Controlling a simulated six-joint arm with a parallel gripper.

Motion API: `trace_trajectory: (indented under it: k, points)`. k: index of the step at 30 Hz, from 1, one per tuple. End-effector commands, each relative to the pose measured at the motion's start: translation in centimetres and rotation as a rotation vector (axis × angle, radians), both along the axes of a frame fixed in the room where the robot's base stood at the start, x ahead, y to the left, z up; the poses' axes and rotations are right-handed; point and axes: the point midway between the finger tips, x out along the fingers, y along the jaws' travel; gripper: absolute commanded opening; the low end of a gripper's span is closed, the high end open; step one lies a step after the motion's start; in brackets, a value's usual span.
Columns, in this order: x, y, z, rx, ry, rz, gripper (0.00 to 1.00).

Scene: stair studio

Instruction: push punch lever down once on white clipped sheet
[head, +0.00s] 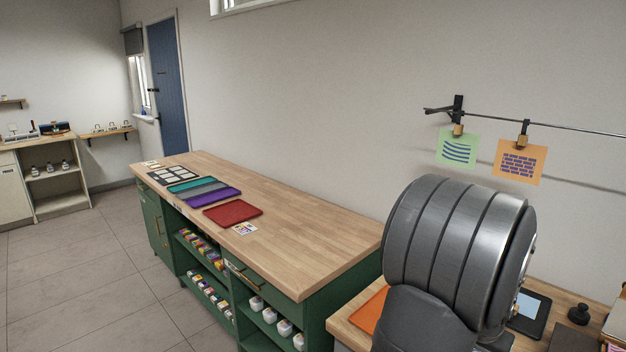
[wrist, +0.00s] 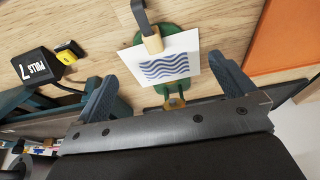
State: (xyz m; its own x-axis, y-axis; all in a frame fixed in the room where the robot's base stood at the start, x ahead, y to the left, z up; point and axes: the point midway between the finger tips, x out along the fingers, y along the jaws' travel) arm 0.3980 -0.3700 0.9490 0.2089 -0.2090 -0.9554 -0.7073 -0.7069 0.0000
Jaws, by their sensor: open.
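In the wrist view, a white sheet (wrist: 172,68) with blue wavy lines lies over a green device (wrist: 178,33), which looks like the punch. A black bar with a tan block (wrist: 152,43) at its end reaches the sheet's upper edge; I cannot tell whether this is a clip or the lever. A small tan piece (wrist: 175,103) shows at the device's near end. My gripper (wrist: 158,73) is open, its blue fingers apart on either side of the sheet, with nothing between them clearly gripped. In the head view, my dark arm hides this work spot.
An orange panel (wrist: 285,35) lies right. A green print (head: 457,149) and an orange print (head: 519,162) hang from a rail. The long wooden counter (head: 320,235) is mostly clear.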

Motion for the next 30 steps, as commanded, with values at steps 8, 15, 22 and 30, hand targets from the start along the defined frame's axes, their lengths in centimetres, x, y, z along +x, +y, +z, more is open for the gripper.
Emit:
trace_trajectory:
  k: [8, 15, 22, 30]
  points:
    - [-1.0, 1.0, 1.5, -0.001, -0.001, 0.000, 1.00]
    - [-1.8, 1.8, 2.7, -0.001, -0.001, 0.000, 1.00]
    - [-2.6, 2.6, 3.9, -0.001, -0.001, 0.000, 1.00]
    - [-3.5, 3.5, 5.2, -0.001, -0.001, 0.000, 1.00]
